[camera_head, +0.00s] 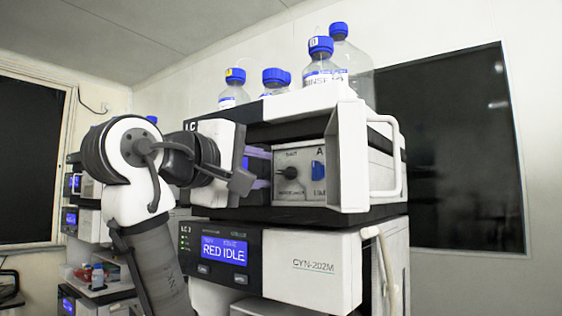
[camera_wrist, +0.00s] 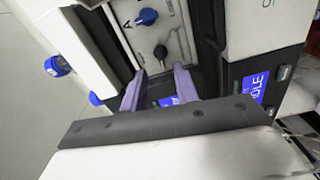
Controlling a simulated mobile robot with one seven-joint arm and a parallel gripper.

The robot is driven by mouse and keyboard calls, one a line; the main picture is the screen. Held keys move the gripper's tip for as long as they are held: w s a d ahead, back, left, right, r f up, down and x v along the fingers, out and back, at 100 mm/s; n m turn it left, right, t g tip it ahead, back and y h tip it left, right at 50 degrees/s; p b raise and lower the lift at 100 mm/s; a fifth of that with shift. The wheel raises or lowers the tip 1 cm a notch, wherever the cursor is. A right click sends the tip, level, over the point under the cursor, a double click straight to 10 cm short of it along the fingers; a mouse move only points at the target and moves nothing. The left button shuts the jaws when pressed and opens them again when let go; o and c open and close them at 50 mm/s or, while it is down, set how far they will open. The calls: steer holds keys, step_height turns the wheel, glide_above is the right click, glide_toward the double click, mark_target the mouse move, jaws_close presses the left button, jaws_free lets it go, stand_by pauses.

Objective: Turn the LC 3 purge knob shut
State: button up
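The LC 3 stack stands at the centre of the head view, with its lower module (camera_head: 290,262) labelled LC 3 and its screen reading RED IDLE. Above it, a recessed pale panel (camera_head: 301,192) carries a black pointer knob (camera_head: 290,173) and a blue knob (camera_head: 318,170). The black knob's pointer lies roughly horizontal, towards the left. Small lettering surrounds it; I cannot read which knob is marked purge. My gripper (camera_wrist: 160,71) is open and empty, its two purple fingers apart. In the wrist view the black knob (camera_wrist: 160,52) shows just beyond the fingertips, with the blue knob (camera_wrist: 147,17) farther on.
An open white door (camera_head: 348,155) stands right of the recess, with a handle (camera_head: 390,150) beyond. Blue-capped bottles (camera_head: 322,72) stand on top of the stack. A white tube (camera_head: 383,262) hangs at the lower right. Other stacks (camera_head: 85,217) stand behind on the left.

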mark_target(286, 173)
steer(key=p+x, duration=0.2)
steer(key=x, duration=0.4)
steer(key=shift+w+d, duration=0.2)
steer(key=shift+w, duration=0.1)
jaws_close()
